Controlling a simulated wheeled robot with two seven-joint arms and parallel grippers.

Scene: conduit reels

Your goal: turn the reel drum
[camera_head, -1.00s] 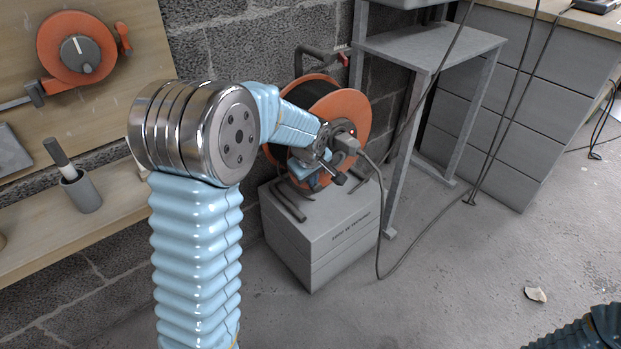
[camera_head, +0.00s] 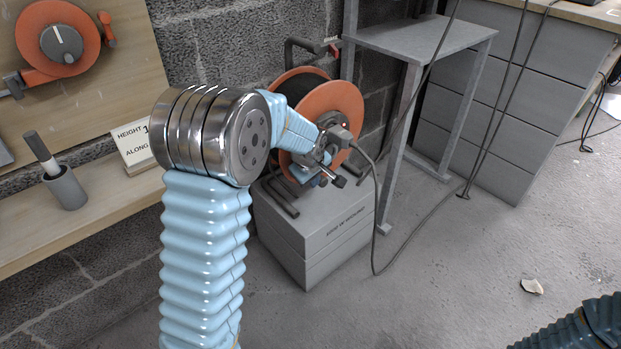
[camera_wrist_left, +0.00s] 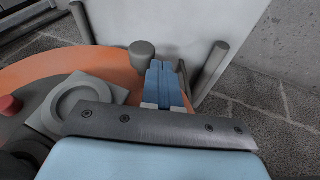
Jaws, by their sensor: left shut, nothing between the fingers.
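The reel has an orange drum flange (camera_head: 345,100) with dark cable wound behind it, and stands on a grey box (camera_head: 330,225). My left gripper (camera_head: 308,178) is at the lower front of the reel, partly hidden by its own wrist. In the left wrist view its blue fingers (camera_wrist_left: 163,82) are shut together with nothing between them. A grey knob (camera_wrist_left: 142,54) stands by the fingertips, over the edge of the orange flange (camera_wrist_left: 60,65); I cannot tell whether they touch. My right gripper is out of view.
A grey metal stand (camera_head: 425,42) is right of the reel, with grey drawers (camera_head: 500,95) beyond. A cable (camera_head: 375,225) loops from the reel to the floor. A wooden shelf (camera_head: 95,205) runs along the left wall. The floor (camera_head: 450,280) in front is mostly clear.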

